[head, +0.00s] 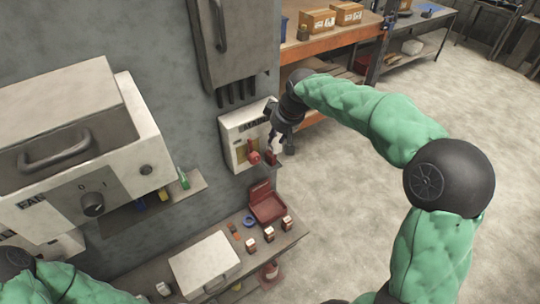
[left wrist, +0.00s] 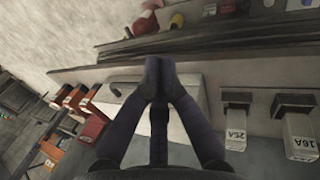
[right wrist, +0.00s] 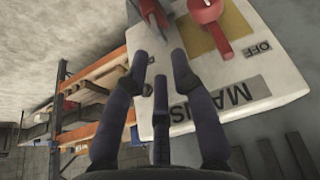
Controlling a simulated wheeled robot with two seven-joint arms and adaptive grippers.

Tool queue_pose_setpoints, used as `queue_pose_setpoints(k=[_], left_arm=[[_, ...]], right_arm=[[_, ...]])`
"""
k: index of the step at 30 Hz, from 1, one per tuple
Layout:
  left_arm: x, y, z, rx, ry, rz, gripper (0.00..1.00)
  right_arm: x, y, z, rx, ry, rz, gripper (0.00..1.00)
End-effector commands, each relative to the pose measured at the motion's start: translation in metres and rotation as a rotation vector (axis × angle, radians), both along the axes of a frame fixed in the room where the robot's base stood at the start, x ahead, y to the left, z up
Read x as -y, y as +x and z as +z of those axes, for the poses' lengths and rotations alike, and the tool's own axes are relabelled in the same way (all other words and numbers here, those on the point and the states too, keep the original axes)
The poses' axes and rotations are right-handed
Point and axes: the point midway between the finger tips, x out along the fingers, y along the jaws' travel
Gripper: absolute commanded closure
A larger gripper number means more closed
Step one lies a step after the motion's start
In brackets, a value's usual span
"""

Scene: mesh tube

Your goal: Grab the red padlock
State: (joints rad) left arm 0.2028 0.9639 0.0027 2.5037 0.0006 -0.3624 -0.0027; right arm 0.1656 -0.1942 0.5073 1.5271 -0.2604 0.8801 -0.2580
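A small red object that looks like the padlock (head: 271,158) sits at the lower right of the white MAINS panel (head: 230,134). It shows partly at the top edge of the right wrist view (right wrist: 153,12), cut off there. Beside it on the panel is a red switch handle (head: 253,152), also in the right wrist view (right wrist: 208,12). My right gripper (head: 281,142) is at the panel's right side, close above the red object; its fingers (right wrist: 160,64) are apart and empty. My left gripper (left wrist: 158,75) has its fingertips together, over the lower bench, with nothing visible between them.
The lower bench (head: 290,240) holds an open red box (head: 266,203), several small breakers and a white case (head: 205,262). A grey cabinet (head: 235,45) hangs above the panel. An orange workbench (head: 330,45) stands behind my right arm. Floor at right is clear.

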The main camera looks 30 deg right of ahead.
Motion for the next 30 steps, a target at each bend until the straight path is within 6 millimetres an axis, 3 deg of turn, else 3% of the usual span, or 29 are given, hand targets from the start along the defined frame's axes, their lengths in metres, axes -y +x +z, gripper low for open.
queue_pose_setpoints(k=[15, 23, 24, 27, 30], left_arm=[[0.0, 0.0, 0.006, 0.001, 0.0, 0.0, 1.0], [0.0, 0.0, 0.006, 0.001, 0.0, 0.0, 1.0], [0.0, 0.0, 0.006, 0.001, 0.0, 0.0, 1.0], [0.0, 0.0, 0.006, 0.001, 0.0, 0.0, 1.0], [0.0, 0.0, 0.006, 0.001, 0.0, 0.0, 1.0]], right_arm=[[-0.002, 0.021, -0.048, 0.0, 0.0, -0.001, 0.74], [-0.003, 0.022, -0.051, 0.002, -0.001, 0.0, 0.74], [-0.003, 0.022, -0.051, 0.002, -0.001, 0.0, 0.77], [-0.003, 0.022, -0.051, 0.002, 0.0, 0.0, 1.0], [-0.003, 0.022, -0.051, 0.001, 0.0, 0.0, 1.0]])
